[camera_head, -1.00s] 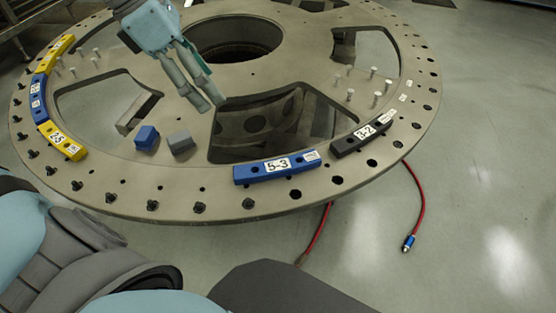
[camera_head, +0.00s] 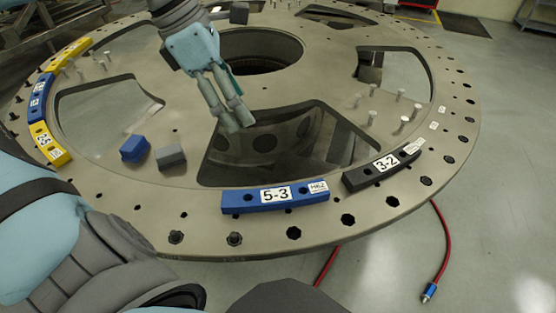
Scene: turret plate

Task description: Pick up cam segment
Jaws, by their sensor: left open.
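A blue cam segment labelled 5-3 (camera_head: 245,201) lies on the front rim of the round turret plate (camera_head: 110,187). A black segment labelled 3-2 (camera_head: 360,178) lies to its right on the same rim. Yellow (camera_head: 52,152), blue (camera_head: 38,100) and further yellow (camera_head: 72,54) segments line the left rim. My left gripper (camera_head: 238,125) hangs above the plate, over the front cutout, behind the 5-3 segment. It is open and empty, apart from every segment. My right gripper is not in view.
A small blue block (camera_head: 134,149) and a grey block (camera_head: 171,157) sit on the plate left of the front cutout. Upright pins (camera_head: 403,124) stand at the right. A red cable (camera_head: 444,245) with a blue plug hangs beside the plate.

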